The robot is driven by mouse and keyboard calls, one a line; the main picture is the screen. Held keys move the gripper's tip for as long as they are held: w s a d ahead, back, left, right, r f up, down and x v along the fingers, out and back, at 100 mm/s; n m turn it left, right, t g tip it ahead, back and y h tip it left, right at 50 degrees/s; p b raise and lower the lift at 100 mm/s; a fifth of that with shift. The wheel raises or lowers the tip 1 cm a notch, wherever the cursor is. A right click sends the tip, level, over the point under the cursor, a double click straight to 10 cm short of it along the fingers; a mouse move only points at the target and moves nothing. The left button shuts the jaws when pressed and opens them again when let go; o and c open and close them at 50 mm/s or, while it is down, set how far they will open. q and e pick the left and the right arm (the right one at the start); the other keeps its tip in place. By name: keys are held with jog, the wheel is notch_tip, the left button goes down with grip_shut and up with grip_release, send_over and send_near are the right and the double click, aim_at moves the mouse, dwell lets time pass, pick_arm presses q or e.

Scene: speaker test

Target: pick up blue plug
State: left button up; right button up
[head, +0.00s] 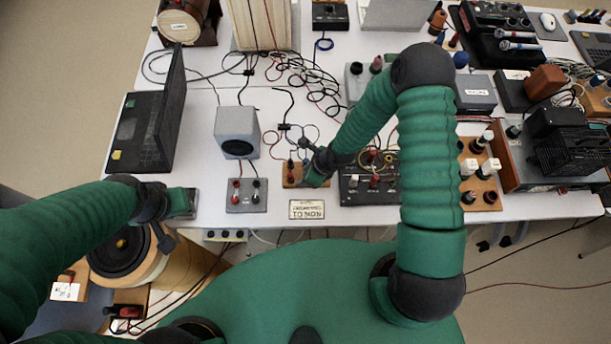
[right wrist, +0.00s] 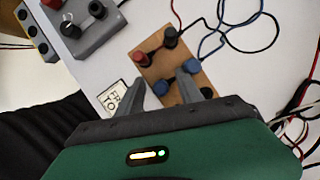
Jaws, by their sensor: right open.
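A small wooden board (head: 289,181) lies on the white table in the head view, partly hidden by my right gripper (head: 308,164). In the right wrist view the board (right wrist: 190,48) carries a red plug (right wrist: 170,37), a dark plug (right wrist: 141,58) and two blue plugs, one lower (right wrist: 161,88) and one upper (right wrist: 190,66). My right gripper (right wrist: 163,80) is open, with its fingers over the board on either side of the lower blue plug; contact cannot be told. My left gripper (head: 190,203) is at the table's front left edge, and its jaws cannot be made out.
A grey speaker (head: 237,133) and a grey socket box (head: 246,195) stand left of the board. A black socket box (head: 362,192) is on its right, and a label plate (head: 306,209) lies in front. Loose cables run behind. A laptop (head: 147,120) is further left.

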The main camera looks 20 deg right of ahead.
jog(key=shift+d, duration=0.2)
grip_shut()
pick_arm(q)
jog(key=shift+d, duration=0.2)
jog(key=shift+a, duration=0.1)
pick_arm(e)
jog(key=shift+a, duration=0.15)
jog(key=shift+r, duration=0.1)
